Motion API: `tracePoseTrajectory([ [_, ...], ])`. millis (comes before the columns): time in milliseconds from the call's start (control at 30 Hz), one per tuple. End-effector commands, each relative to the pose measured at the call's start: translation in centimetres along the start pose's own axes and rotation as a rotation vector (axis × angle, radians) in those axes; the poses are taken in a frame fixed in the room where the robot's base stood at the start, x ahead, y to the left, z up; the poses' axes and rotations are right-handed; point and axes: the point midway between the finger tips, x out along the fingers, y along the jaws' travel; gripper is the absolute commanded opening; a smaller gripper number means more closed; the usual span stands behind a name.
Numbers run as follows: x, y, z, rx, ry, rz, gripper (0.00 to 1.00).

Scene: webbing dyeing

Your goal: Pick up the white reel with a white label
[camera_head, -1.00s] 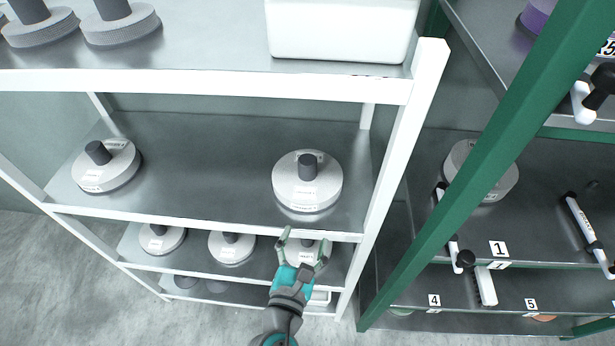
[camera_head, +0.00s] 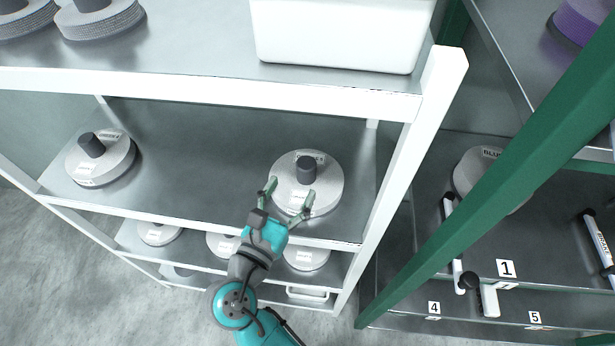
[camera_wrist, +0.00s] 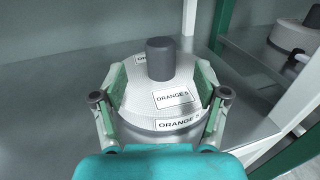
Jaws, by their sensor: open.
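A white reel (camera_head: 322,195) with white labels and a dark grey centre post stands on the right of the middle shelf of the white rack. In the wrist view this reel (camera_wrist: 141,103) fills the middle, and its labels read "ORANGE" with a blurred digit. My gripper (camera_head: 289,193) is open at the reel's front, its fingers spread over the near side. In the wrist view my gripper (camera_wrist: 160,88) has one finger on each side of the reel. I cannot tell whether they touch it. Another white reel (camera_head: 118,163) with a label stands at the left of the same shelf.
Several labelled reels stand on the shelf below, including one (camera_head: 307,258) beneath my gripper. A white bin (camera_head: 340,35) sits on the shelf above. The white rack post (camera_head: 405,170) is close on the right, with a green-framed rack (camera_head: 470,190) beyond. The middle of the shelf is clear.

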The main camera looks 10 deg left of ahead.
Motion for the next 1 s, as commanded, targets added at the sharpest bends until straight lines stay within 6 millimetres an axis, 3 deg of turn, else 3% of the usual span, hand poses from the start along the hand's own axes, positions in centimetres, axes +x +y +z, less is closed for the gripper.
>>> tracePoseTrajectory([
  [100, 1.6, -0.1, 0.0, 0.000, 0.000, -0.003, 0.73],
  [367, 3.5, -0.1, 0.1, 0.001, -0.001, -0.002, 0.73],
  [633, 7.0, -0.1, 0.2, 0.002, 0.000, -0.001, 0.73],
  [967, 7.7, -0.1, 0.2, 0.001, 0.000, 0.001, 0.73],
  [1000, 7.7, -0.1, 0.2, 0.001, 0.000, 0.001, 0.66],
])
